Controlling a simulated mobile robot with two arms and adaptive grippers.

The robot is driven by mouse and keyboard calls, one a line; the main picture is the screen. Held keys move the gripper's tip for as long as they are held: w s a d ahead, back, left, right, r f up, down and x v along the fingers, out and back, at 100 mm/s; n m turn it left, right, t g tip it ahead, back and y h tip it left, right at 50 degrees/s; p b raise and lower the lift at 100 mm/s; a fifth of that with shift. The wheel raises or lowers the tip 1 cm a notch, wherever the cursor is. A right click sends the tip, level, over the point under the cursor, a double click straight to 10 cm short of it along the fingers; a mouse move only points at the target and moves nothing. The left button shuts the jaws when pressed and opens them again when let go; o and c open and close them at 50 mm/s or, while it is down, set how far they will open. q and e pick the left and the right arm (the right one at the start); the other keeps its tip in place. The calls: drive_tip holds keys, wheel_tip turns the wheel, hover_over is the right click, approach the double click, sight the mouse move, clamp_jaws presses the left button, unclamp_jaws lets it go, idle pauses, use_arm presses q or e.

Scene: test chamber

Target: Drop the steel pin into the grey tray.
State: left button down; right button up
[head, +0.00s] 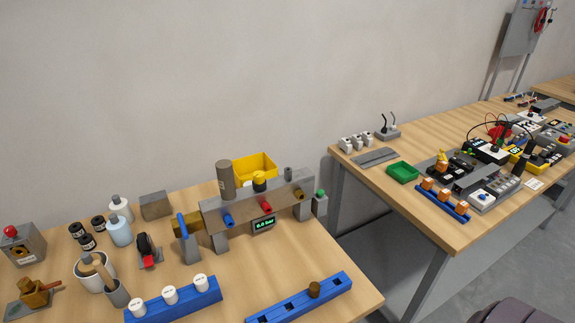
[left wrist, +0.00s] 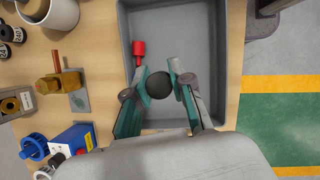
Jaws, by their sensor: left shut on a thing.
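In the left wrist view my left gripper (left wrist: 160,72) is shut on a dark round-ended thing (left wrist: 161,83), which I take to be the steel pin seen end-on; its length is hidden. The gripper and pin are over the grey tray (left wrist: 190,35), a shallow rectangular tray with raised walls. The pin's height above the tray floor is hard to tell. A red piece with a thin stem (left wrist: 138,50) lies in the tray, left of the fingers. Neither gripper nor the grey tray shows in the head view.
Left of the tray stand a brass clamp on a plate (left wrist: 60,83), a white cup (left wrist: 58,12) and a blue device (left wrist: 72,140). Open floor with green and yellow markings (left wrist: 285,110) lies to the right. The head view shows a crowded bench and a second bench (head: 440,215).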

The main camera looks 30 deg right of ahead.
use_arm(q)
wheel_tip(320, 180, down, 6)
drive_tip(key=shift+r+b, duration=0.25)
drive_tip(key=shift+b, duration=0.65)
drive_tip(key=c, duration=0.9)
unclamp_jaws()
drive_tip(key=v, duration=1.2)
